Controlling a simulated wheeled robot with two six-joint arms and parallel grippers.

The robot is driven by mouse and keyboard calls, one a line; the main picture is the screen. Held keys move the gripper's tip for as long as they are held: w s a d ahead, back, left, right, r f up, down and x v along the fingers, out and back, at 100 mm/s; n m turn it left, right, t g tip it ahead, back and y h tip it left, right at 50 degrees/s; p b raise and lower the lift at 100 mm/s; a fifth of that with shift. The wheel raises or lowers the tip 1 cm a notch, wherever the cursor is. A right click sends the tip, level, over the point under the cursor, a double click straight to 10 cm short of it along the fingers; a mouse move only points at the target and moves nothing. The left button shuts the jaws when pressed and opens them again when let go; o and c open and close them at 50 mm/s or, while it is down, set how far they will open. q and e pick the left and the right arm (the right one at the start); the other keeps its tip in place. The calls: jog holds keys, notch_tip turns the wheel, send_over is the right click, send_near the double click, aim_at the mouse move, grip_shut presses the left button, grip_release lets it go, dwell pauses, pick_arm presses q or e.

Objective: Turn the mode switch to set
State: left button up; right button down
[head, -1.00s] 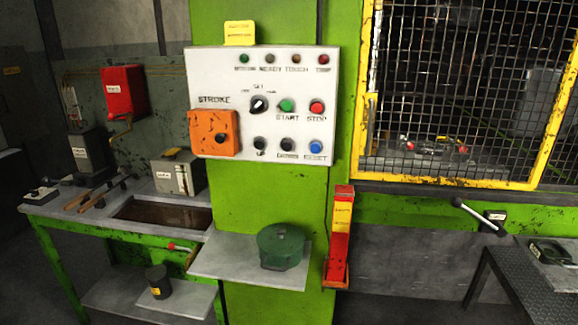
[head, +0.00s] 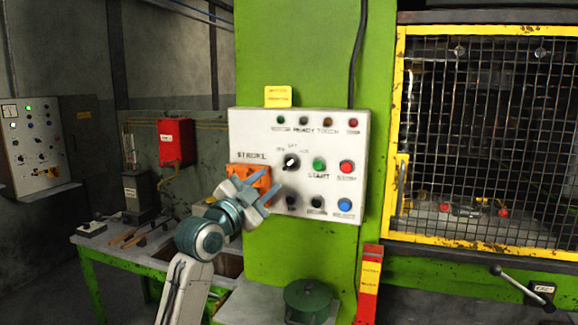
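The mode switch (head: 291,162) is a round black knob with a white mark, on the white control panel (head: 240,118) fixed to the green column. Small labels stand around its upper side, with SET above it. The white mark looks tilted up to the right; its exact setting is too small to tell. My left gripper (head: 270,183) is in front of the panel, below and left of the switch and apart from it. Its two fingers look spread with nothing between them. My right gripper is not in view.
Right of the switch are the green START button (head: 319,165) and red STOP button (head: 346,167). Lower are black buttons and a blue button (head: 344,205). A green pot (head: 308,298) stands on the shelf below. A yellow-framed mesh guard (head: 398,130) is at the right.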

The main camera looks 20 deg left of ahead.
aim_at(288, 165)
pick_arm(q)
jog(key=p+x, duration=0.3)
jog(key=x, duration=0.4)
jog(key=shift+w+d+r, duration=0.15)
jog(key=shift+w+d, duration=0.05)
jog(key=shift+d, duration=0.05)
jog(key=shift+w, duration=0.6)
jog(key=shift+d, duration=0.1)
jog(key=c, duration=0.6)
